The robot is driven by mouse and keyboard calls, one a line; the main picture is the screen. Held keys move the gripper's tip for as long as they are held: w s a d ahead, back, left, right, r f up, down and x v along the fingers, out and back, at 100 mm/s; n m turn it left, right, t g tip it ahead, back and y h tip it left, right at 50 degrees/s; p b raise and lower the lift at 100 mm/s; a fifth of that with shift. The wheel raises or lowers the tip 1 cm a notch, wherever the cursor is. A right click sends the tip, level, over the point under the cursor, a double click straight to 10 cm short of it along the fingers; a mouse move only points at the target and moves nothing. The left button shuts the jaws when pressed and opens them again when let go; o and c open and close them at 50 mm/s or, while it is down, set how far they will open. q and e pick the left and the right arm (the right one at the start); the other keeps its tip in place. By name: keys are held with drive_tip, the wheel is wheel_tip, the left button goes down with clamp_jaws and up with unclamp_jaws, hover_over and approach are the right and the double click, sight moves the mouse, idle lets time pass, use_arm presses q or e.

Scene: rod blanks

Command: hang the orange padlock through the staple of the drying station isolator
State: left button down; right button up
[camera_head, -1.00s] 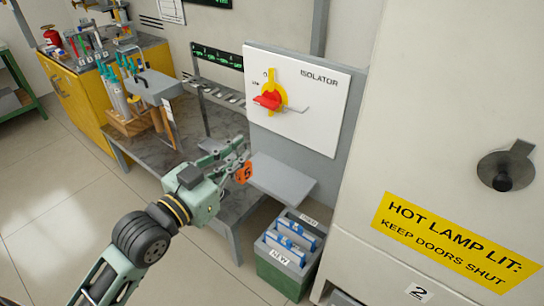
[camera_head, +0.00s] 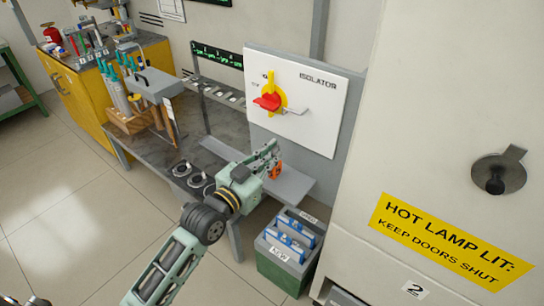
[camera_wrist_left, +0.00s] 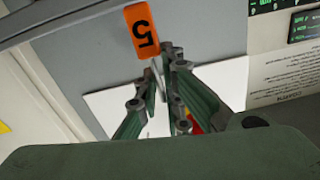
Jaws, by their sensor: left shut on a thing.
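The orange padlock (camera_head: 276,172) is in my left gripper (camera_head: 268,153), in front of the lower part of the isolator board. In the left wrist view the padlock (camera_wrist_left: 142,32) shows a "5" upside down, and the fingers (camera_wrist_left: 160,85) are shut by its thin metal shackle, which is mostly hidden. The isolator (camera_head: 318,92) is a white panel with a red handle (camera_head: 267,102) on a yellow plate (camera_head: 272,86). A thin grey metal piece (camera_head: 297,111) sticks out right of the handle; I cannot tell whether it is the staple. The padlock is apart from it and lower. My right gripper is out of view.
A grey shelf (camera_head: 287,187) juts out just below the padlock. A green bin (camera_head: 277,270) stands on the floor under it. A dark bench (camera_head: 133,155) with tools lies left. A cabinet with a yellow hot lamp label (camera_head: 452,238) fills the right.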

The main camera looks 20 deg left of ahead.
use_arm(q)
drive_tip(key=shift+d, duration=0.1)
drive_tip(key=shift+f, duration=0.15)
drive_tip(key=c, duration=2.3)
unclamp_jaws()
drive_tip(key=shift+f, duration=0.1)
drive_tip(key=o, duration=0.4)
drive_tip(key=b+v, duration=0.1)
drive_tip(key=v, duration=1.1)
drive_tip(key=shift+b, duration=0.3)
